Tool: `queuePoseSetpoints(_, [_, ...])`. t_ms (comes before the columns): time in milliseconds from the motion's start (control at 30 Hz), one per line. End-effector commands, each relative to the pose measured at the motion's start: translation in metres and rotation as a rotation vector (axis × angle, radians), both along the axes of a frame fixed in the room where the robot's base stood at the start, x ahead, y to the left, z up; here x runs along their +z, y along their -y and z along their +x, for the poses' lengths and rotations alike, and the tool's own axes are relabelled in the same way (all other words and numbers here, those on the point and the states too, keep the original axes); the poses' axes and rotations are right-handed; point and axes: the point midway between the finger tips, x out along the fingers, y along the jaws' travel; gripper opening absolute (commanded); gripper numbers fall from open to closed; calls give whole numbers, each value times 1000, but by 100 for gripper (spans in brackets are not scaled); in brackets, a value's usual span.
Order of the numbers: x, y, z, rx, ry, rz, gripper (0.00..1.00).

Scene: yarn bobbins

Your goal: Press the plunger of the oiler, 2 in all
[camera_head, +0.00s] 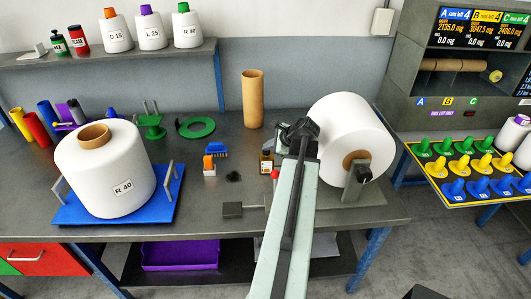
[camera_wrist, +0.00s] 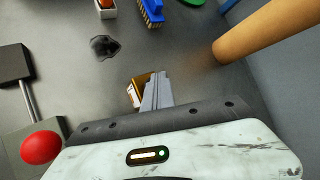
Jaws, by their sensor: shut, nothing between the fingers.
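The oiler looks to be the small amber bottle (camera_head: 266,164) with a dark top and a pale label, standing upright on the grey bench just left of my arm. In the wrist view its amber body (camera_wrist: 136,92) shows partly, beside and behind my fingers. My gripper (camera_wrist: 157,76) is shut and empty, its fingertips over or next to the bottle's top. The fingers hide the plunger, so I cannot tell whether they touch it or whether it is down.
A red knob (camera_wrist: 41,148) stands close left of my gripper. A cardboard tube (camera_head: 253,98) stands behind, and a large white roll (camera_head: 350,138) is close on the right. A dark tuft (camera_head: 233,176), a blue brush (camera_head: 217,150) and an orange-topped box (camera_head: 209,166) lie to the left.

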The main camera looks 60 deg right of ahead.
Motion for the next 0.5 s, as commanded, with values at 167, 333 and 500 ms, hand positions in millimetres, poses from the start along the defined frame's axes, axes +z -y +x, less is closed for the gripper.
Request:
queuePoseSetpoints(167, [-3, 0, 0, 1, -2, 0, 0])
queuePoseSetpoints(333, [-5, 0, 0, 1, -2, 0, 0])
queuePoseSetpoints(500, [-7, 0, 0, 1, -2, 0, 0])
